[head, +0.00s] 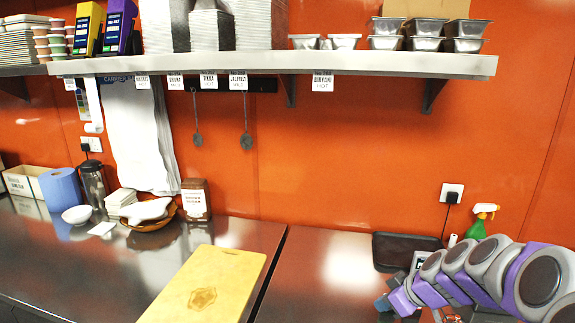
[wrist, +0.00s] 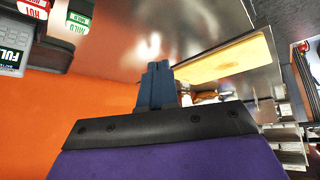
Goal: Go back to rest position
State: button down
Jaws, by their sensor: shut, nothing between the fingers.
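My gripper (wrist: 155,70) is in the middle of the wrist view, with its two blue-grey fingers together and nothing between them. In the head view my purple and grey arm reaches in from the right edge, low over the right part of the steel counter (head: 310,262). The gripper end (head: 384,304) shows at the lower left of the arm, right of the yellow cutting board (head: 225,275) and apart from it. The board also shows in the wrist view (wrist: 225,58), beyond the fingers.
Close to my arm are a dark tray (head: 400,248) and a green spray bottle (head: 477,229). A steel shelf (head: 300,65) with containers runs along the orange wall. A wooden bowl (head: 152,222) and a blue roll (head: 61,188) stand at left. Counter between board and tray is clear.

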jog(key=s+a+m+g, duration=0.1)
jog(key=s+a+g, duration=0.1)
jog(key=s+a, duration=0.55)
jog(key=s+a+m+g+h, duration=0.1)
jog(key=s+m+g+h, duration=0.3)
jog(key=s, duration=2.3)
jog(key=m+g, duration=0.1)
jog(key=m, duration=0.2)
jog(key=shift+s+a+f+g, duration=0.15)
jog(key=shift+a+f+g, duration=0.15)
jog(key=shift+a, duration=0.1)
